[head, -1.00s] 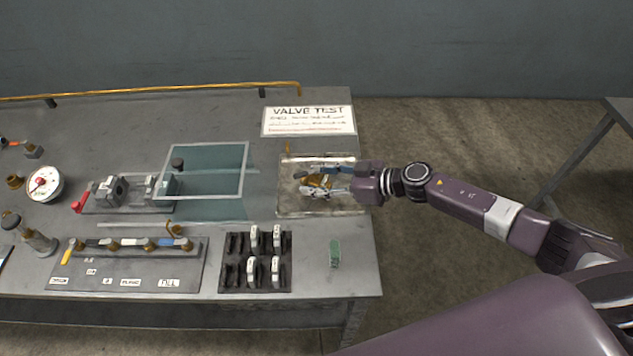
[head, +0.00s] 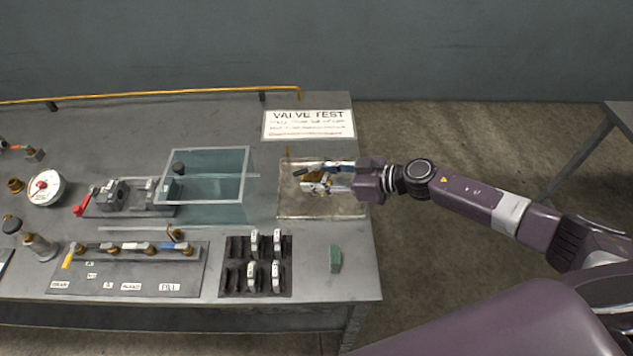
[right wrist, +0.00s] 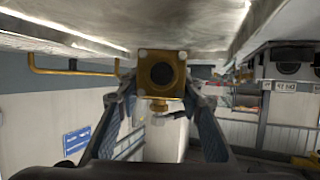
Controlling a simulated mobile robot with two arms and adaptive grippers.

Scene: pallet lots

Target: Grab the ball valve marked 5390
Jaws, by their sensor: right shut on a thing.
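A brass ball valve (right wrist: 161,75) with a round dark bore sits between the two fingers of my right gripper (right wrist: 160,98) in the right wrist view. The gripper is shut on it. A pale metal piece hangs under the valve. In the head view my right gripper (head: 328,178) is over the shallow tray (head: 290,208) at the right end of the bench, and the brass valve (head: 312,178) shows partly at its fingers. I cannot read the marking 5390 on it. My left gripper is not in view.
A glass-walled tank (head: 205,172) stands left of the tray. A black rack (head: 255,277) with white-topped pieces and a green block (head: 335,258) lie in front. A VALVE TEST sign (head: 308,124) lies behind. The bench's right edge is close by.

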